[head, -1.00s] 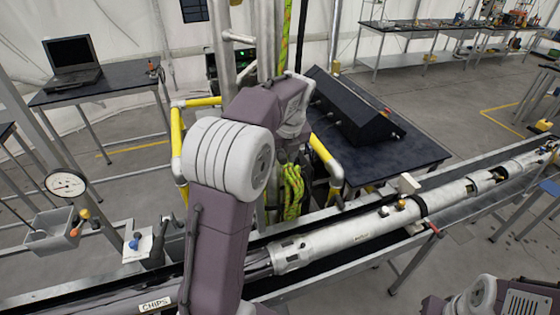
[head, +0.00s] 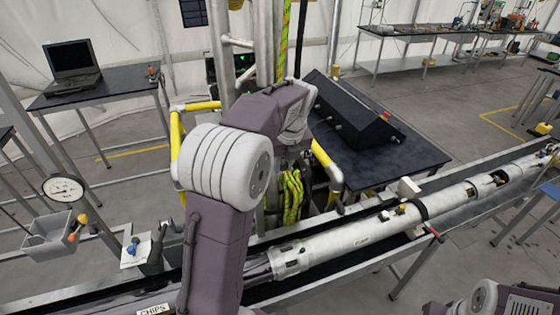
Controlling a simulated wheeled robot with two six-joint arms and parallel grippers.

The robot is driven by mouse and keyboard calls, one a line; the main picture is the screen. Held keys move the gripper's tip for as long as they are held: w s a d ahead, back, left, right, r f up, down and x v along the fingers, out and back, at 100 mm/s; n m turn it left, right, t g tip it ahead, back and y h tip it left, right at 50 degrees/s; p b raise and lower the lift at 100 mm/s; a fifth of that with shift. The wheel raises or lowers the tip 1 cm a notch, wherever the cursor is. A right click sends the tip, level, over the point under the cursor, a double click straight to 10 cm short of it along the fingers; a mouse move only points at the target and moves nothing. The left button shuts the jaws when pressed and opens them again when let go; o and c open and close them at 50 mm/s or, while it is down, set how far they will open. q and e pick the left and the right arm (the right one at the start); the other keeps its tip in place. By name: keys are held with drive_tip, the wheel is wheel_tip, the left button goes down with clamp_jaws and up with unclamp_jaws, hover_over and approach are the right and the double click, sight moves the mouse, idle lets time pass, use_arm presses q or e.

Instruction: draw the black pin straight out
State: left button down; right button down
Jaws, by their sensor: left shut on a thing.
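My left arm rises from the bottom centre and bends over at the top, with its wrist pointing down. My left gripper (head: 287,157) is small and dark below the wrist, against the green rope and yellow rail, partly lost in the clutter. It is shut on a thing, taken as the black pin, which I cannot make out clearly. A long pale tube (head: 350,238) lies in the trough to the right of my forearm; my forearm hides part of the trough. Of my right arm only a link shows at the bottom right; its gripper is out of view.
A black console (head: 352,110) stands on a dark table (head: 400,160) behind the trough. Yellow rails (head: 176,140) and upright pipes surround the wrist. A dial gauge (head: 63,190) and grey bin (head: 48,238) are at left. A laptop (head: 72,72) sits farther back.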

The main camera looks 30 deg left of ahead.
use_arm(q)
drive_tip(key=shift+s+d+b, duration=0.6)
drive_tip(key=shift+s+d, duration=1.2)
drive_tip(key=shift+d, duration=0.3)
